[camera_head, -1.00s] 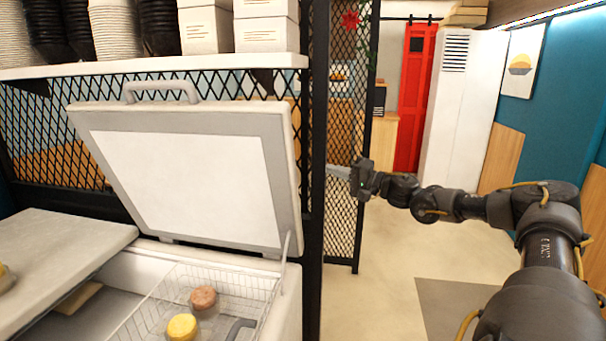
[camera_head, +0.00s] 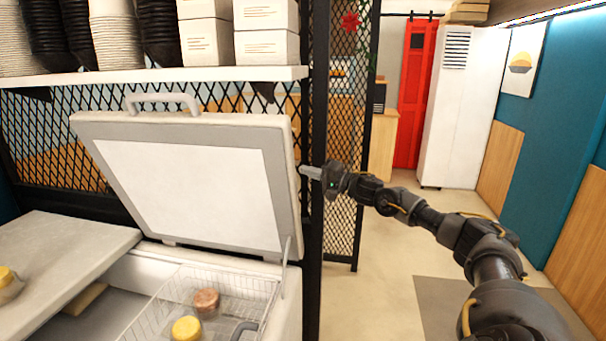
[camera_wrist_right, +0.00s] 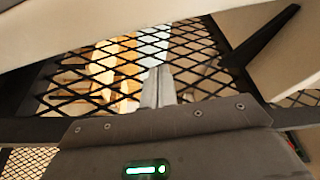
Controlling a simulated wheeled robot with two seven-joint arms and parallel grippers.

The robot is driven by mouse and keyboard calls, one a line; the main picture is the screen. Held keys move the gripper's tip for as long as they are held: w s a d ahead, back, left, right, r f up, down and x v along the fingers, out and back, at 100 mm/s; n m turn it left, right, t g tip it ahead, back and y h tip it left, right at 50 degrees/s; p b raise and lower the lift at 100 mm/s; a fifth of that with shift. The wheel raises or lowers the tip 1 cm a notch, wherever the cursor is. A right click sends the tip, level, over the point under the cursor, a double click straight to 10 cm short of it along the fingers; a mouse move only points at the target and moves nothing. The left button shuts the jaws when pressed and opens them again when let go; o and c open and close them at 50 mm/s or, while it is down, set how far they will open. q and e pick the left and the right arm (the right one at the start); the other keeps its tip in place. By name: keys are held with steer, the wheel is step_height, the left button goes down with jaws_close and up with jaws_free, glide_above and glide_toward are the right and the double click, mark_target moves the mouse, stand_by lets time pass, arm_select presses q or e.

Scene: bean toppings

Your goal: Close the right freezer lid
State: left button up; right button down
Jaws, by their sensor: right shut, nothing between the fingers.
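The right freezer lid (camera_head: 190,192) stands raised and leans back, its pale inner panel facing me and a handle (camera_head: 163,102) on its top edge. Below it the right freezer compartment is open, with a wire basket (camera_head: 150,315) inside. My right gripper (camera_head: 305,171) is shut and empty. Its fingertips point left at the lid's right edge, in front of the black post; I cannot tell if they touch the lid. In the right wrist view the shut fingers (camera_wrist_right: 158,88) show against black mesh. My left gripper is not in view.
A black post (camera_head: 314,230) and mesh partition (camera_head: 343,190) stand right of the lid. A shelf (camera_head: 150,75) with bowls and boxes hangs above it. The left freezer lid (camera_head: 60,255) lies flat with a yellow-capped jar (camera_head: 6,284) on it. Jars with yellow (camera_head: 186,328) and brown (camera_head: 206,300) caps are in the basket.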

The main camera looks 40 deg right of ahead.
steer(key=a, duration=0.1)
steer(key=a+p, duration=0.1)
steer(key=s+a+f+p, duration=0.1)
steer(key=shift+a, duration=0.25)
stand_by(0.4)
